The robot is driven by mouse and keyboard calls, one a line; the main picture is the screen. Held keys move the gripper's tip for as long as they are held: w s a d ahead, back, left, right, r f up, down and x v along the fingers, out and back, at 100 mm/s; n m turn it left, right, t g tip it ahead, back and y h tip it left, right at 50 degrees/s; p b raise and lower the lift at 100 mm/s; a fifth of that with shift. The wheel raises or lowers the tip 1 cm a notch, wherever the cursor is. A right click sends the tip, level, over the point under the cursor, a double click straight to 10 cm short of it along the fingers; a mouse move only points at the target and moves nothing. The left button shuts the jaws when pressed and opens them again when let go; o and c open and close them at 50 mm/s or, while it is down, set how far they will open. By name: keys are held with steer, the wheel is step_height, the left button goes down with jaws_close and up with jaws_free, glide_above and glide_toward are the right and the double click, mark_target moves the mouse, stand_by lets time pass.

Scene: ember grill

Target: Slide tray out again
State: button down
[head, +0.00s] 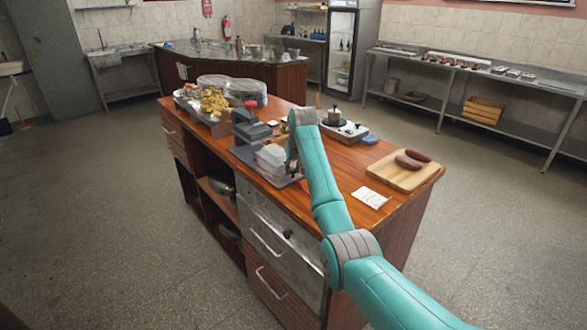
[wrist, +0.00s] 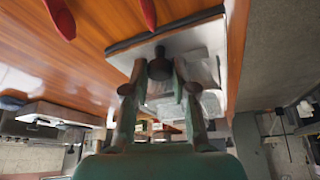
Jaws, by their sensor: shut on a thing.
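A flat dark grey tray (head: 243,154) lies on the wooden counter, in front of a grey machine (head: 250,128). Clear plastic containers (head: 270,158) sit at the tray. In the wrist view the tray shows as a pale metallic surface with a dark bar (wrist: 165,34) along one edge. A dark round knob (wrist: 159,67) stands out near that bar. My gripper (wrist: 163,80) has one finger on each side of the knob and is shut on it. In the head view my gripper (head: 293,170) is at the tray's right side, partly hidden by my arm.
A cutting board (head: 392,176) with two sausages (head: 410,160), a white card (head: 371,197) and a small burner with a pot (head: 338,125) are to the right on the counter. A foil tray of yellow food (head: 213,104) stands at the far left end.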

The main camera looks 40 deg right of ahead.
steer(key=c, duration=1.2)
jaws_free()
steer(key=v, duration=1.2)
